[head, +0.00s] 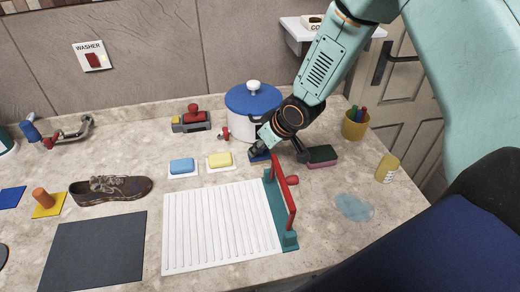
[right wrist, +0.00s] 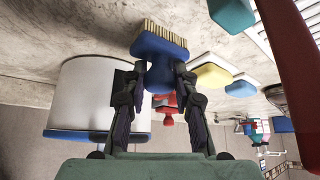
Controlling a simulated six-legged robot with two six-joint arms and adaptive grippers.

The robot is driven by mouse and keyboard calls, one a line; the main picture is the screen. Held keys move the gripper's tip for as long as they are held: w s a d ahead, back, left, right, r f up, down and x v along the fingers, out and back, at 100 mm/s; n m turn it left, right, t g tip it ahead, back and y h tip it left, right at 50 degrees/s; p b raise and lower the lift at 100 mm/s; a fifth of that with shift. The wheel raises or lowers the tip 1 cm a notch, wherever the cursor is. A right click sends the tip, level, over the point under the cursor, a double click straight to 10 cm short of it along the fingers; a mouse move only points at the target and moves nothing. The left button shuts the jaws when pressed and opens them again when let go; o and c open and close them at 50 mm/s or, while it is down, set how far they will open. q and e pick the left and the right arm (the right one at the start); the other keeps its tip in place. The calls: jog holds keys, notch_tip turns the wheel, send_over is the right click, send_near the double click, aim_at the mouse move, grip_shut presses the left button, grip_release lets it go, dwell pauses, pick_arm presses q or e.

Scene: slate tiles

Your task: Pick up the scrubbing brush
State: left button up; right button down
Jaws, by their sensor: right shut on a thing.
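The scrubbing brush (right wrist: 157,50) has a blue body and tan bristles and sits between the fingers of my right gripper (right wrist: 158,78) in the right wrist view. The gripper is shut on its blue handle, with the bristles pointing away from the gripper. In the head view my right gripper (head: 261,144) reaches down beside the white pot, and a blue part of the brush (head: 259,157) shows under it, low by the counter. I cannot tell whether the bristles touch the counter. My left gripper is not in view.
A white pot with a blue lid (head: 253,101) stands close behind the gripper. A red-and-teal frame (head: 286,205) stands in front, by a white ribbed mat (head: 215,230). A green-and-pink sponge (head: 322,156) lies right; yellow (head: 219,159) and blue (head: 182,166) blocks lie left.

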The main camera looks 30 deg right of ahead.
jog(key=shift+w+r, duration=0.1)
jog(key=shift+r, duration=0.2)
notch_tip(320, 180, up, 8)
jog(key=shift+f+p, duration=0.2)
jog(key=shift+p, duration=1.05)
notch_tip(320, 180, up, 10)
jog(key=p, duration=0.8)
jog(key=shift+f, duration=0.15)
jog(key=c, duration=1.6)
grip_release()
jog(key=c, duration=0.5)
jog(key=shift+o, duration=0.2)
jog(key=shift+f, duration=0.15)
